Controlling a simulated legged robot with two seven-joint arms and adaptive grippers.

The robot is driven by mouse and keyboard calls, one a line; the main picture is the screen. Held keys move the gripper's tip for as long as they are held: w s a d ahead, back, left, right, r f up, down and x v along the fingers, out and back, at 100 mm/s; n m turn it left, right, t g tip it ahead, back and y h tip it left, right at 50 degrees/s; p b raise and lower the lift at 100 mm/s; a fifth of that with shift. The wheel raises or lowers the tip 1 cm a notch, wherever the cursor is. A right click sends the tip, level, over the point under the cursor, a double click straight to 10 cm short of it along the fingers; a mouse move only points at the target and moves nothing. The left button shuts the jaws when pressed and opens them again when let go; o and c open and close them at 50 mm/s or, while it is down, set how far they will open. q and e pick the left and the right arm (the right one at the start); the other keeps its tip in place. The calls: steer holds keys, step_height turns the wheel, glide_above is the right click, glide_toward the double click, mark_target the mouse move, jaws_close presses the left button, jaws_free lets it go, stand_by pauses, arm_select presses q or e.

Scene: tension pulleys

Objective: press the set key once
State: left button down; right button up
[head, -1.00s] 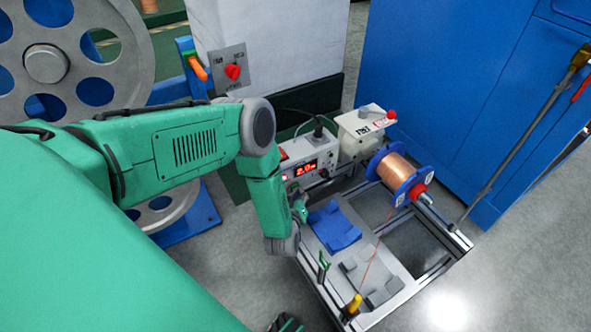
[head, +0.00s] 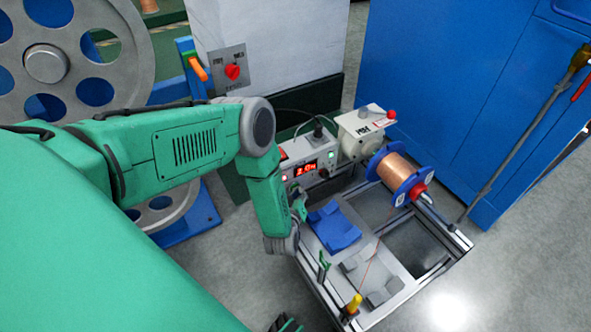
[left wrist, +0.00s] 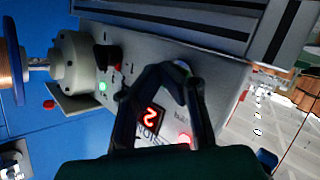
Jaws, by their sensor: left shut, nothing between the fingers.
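The control box (head: 318,162) is a grey unit with a red lit display (head: 306,169) and a black knob on top. In the left wrist view its panel (left wrist: 205,78) shows tilted, with the red display (left wrist: 151,119), a green lit button (left wrist: 102,87) and a red light (left wrist: 184,138). My left gripper (head: 299,204) is in front of the box, low on its near side. I cannot read which key is set, nor tell contact.
A copper wire spool (head: 397,178) with blue flanges sits at the right of the metal frame (head: 400,298). A blue block (head: 334,227) lies on the frame, and a yellow-topped post (head: 354,303) stands at its front. A white motor housing (head: 361,132) is behind.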

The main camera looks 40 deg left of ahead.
arm_select(q)
steer(key=shift+s+d, duration=0.25)
steer(key=shift+d, duration=0.3)
steer(key=shift+d, duration=0.1)
steer(key=d, duration=0.1)
steer(key=s+d, duration=0.1)
steer(key=d, duration=0.1)
steer(key=s+d, duration=0.1)
steer(key=shift+d+p, duration=0.25)
steer(key=shift+p, duration=0.15)
stand_by(0.6)
